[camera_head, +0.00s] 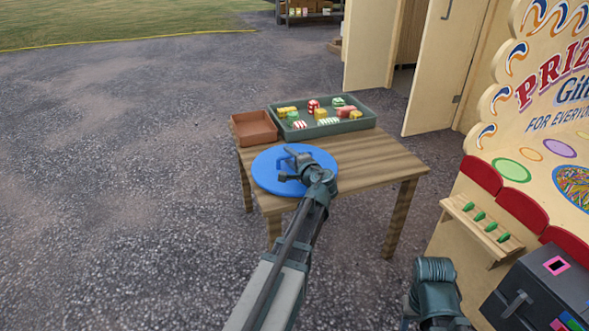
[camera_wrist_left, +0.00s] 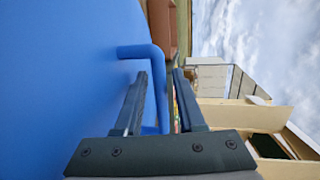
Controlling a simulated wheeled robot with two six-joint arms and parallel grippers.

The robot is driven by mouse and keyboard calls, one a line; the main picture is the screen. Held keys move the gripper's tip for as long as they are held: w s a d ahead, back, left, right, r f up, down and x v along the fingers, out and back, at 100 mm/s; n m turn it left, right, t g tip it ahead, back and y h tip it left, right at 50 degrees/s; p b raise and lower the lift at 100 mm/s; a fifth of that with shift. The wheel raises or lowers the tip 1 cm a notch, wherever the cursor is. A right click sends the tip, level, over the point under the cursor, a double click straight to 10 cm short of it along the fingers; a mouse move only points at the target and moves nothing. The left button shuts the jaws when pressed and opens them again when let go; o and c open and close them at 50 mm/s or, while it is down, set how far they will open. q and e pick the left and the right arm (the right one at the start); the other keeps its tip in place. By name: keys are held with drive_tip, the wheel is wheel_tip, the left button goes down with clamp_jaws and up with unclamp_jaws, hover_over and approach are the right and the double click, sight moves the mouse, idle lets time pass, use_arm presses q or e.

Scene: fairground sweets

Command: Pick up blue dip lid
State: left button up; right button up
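The blue dip lid (camera_head: 265,182) is a round blue disc with a raised bar handle, at the front left of the wooden table. My left gripper (camera_head: 290,166) is over the lid at its handle, and my arm hides part of the lid's right side. In the left wrist view the lid (camera_wrist_left: 60,80) fills the left side and its bent handle (camera_wrist_left: 139,51) stands out from it. My left gripper (camera_wrist_left: 160,85) is open there, with part of the handle showing between its fingers. I cannot tell whether a finger touches it. My right gripper is not in view.
A brown tray (camera_head: 254,129) and a dark green tray (camera_head: 366,122) of colourful sweets stand behind the lid on the table (camera_head: 375,160). The table's right front is bare. A prize stall (camera_head: 540,160) with a dark machine (camera_head: 535,297) is at the right.

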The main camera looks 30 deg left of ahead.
use_arm(q)
clamp_jaws()
idle(1.1)
